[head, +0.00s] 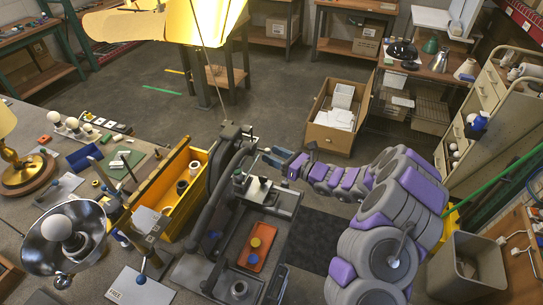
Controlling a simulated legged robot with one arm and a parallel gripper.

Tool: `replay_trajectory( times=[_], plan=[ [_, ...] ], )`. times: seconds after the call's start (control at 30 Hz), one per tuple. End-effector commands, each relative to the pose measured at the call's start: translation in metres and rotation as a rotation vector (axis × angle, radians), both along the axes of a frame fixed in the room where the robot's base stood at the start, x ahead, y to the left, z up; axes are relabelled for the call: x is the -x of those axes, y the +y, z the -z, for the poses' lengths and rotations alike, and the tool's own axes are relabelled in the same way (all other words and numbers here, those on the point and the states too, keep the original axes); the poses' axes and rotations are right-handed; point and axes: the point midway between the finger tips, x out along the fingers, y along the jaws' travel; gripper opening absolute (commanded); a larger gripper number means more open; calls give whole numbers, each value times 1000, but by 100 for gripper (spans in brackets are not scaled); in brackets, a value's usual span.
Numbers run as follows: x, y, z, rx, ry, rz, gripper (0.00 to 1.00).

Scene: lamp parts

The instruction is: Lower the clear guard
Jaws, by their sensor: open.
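A dark press-like machine (221,172) stands at the bench's right end, with upright arms and a low bed. I cannot make out the clear guard with certainty; any see-through panel blends into the machine's upper frame. My grey and purple segmented arm reaches in from the lower right. My gripper (270,156) is open, with its small fingers pointing left beside the machine's upper right side. I cannot tell whether they touch anything.
A yellow bin (163,208) holding small rings stands left of the machine. A metal lamp shade with bulbs (64,238) is at the lower left. A yellow lampshade (205,20) hangs at the top. Open floor lies behind the bench.

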Motion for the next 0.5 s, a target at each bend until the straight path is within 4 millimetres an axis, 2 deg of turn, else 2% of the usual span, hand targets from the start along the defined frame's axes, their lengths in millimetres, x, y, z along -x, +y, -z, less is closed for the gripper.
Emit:
replay_trajectory(
  times=[0.13, 0.47, 0.5],
  plan=[
    [-5, 10, 0, 0, 0, -2, 53],
    [-7, 12, 0, 0, 0, -1, 53],
    [-7, 12, 0, -1, -1, -1, 49]
  ],
)
